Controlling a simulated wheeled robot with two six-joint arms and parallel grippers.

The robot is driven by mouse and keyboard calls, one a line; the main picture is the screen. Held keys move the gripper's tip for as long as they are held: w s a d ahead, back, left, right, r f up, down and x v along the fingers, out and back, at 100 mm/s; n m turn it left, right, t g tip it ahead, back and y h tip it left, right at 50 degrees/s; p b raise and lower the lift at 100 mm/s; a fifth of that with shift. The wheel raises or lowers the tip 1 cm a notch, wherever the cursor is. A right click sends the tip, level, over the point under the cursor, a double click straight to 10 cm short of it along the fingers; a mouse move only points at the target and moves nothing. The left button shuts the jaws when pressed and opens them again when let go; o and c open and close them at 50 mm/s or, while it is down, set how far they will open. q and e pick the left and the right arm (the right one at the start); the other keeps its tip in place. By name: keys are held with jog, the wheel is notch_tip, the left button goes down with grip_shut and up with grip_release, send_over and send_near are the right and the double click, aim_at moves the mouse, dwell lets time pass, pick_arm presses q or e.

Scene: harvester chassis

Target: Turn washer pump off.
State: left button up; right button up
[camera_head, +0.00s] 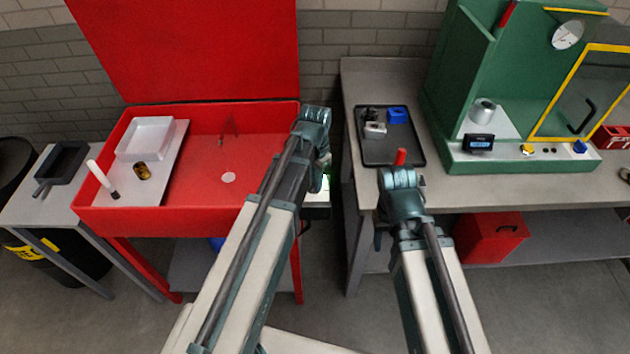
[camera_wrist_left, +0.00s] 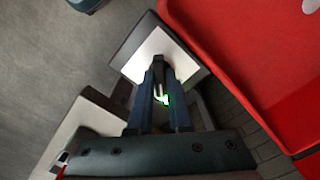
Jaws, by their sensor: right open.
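The red parts washer (camera_head: 200,205) stands at the left with its lid raised. At its right side is a small box with a pale face (camera_head: 317,197) and a green glow. It also shows in the left wrist view as a dark-edged box with a white face (camera_wrist_left: 150,50), with a small white hooked shape and a bright green light (camera_wrist_left: 166,100). My left gripper (camera_wrist_left: 162,88) is over this box, its two fingers apart on either side of the white shape and green light. Contact cannot be told. My right gripper (camera_head: 384,232) is by the bench's front edge, its fingertips mostly hidden.
The washer basin holds a white tray (camera_head: 147,138), a small brown jar and a brush. The grey bench (camera_head: 470,192) carries a dark tray (camera_head: 375,152) with small parts and a green cabinet (camera_head: 470,70). A red upright piece (camera_head: 400,157) shows just behind my right wrist.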

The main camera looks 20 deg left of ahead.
pick_arm(q)
grip_shut()
jog(key=shift+n, duration=0.4)
jog(key=n, duration=0.2)
jog(key=shift+n, duration=2.6)
jog(key=o, duration=0.7)
grip_release()
jog(key=shift+c, duration=0.2)
